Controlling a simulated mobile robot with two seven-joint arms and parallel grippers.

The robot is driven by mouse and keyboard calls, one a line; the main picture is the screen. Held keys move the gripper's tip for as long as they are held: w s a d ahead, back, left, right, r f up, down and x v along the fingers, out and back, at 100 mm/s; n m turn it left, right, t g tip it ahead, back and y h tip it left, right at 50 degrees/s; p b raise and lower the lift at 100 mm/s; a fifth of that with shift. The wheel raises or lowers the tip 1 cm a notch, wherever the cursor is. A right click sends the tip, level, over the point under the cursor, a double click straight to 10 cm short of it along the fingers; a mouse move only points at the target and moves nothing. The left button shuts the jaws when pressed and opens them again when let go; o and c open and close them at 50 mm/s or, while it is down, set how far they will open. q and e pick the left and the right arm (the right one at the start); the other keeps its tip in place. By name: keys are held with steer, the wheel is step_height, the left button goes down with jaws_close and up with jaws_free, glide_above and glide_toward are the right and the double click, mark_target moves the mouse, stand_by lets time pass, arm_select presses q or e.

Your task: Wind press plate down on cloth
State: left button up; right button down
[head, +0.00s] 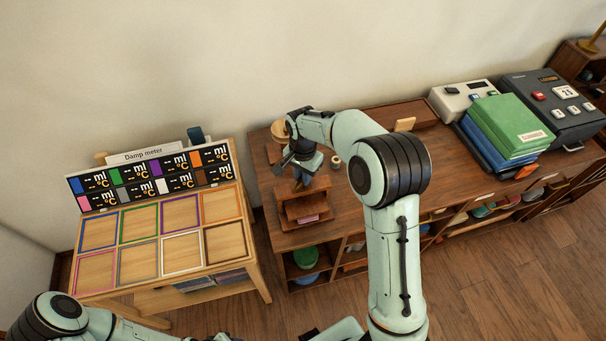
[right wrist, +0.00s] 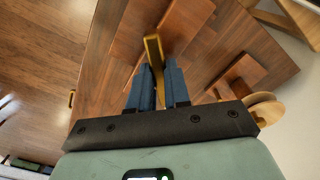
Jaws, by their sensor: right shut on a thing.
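The press (head: 289,205) is a small reddish-brown wooden frame near the left end of the wooden cabinet top. A pinkish folded cloth (head: 308,218) shows low in its front, partly hidden by the wood. My right gripper (head: 301,175) is over the top of the press. In the right wrist view, my right gripper (right wrist: 158,85) is shut on a brass-coloured handle bar (right wrist: 152,48), which stands between its two dark blue fingers. Wooden boards of the press (right wrist: 187,20) show beyond the bar. The press plate cannot be told apart clearly. My left arm enters at the lower left; its gripper is out of sight.
A damp meter (head: 150,178) stands on a light wooden table with coloured square frames (head: 138,224). Green and blue binders (head: 510,122) and grey machines (head: 560,105) stand at the cabinet's right. A round wooden piece (head: 279,130) is behind my right wrist. The cabinet's middle is mostly clear.

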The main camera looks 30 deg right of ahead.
steer(key=m, duration=0.3)
steer(key=shift+r+m, duration=0.1)
steer(key=shift+m, duration=0.3)
steer(key=m, duration=0.3)
steer(key=shift+p, duration=0.35)
steer(key=m+p, duration=0.1)
steer(key=m, duration=0.6)
steer(key=shift+w+m+p, duration=0.1)
steer(key=shift+m+p, duration=0.25)
steer(key=shift+m, duration=0.05)
steer(key=m, duration=0.2)
steer(key=shift+m, duration=0.3)
arm_select(q)
steer(key=shift+t, duration=0.3)
steer(key=w+r, duration=0.3)
steer(key=w, duration=0.1)
steer(key=shift+w+r, duration=0.1)
steer(key=shift+r, duration=0.25)
arm_select(e)
steer(key=m, duration=0.4)
steer(key=shift+m, duration=0.4)
steer(key=c, duration=1.1)
jaws_free()
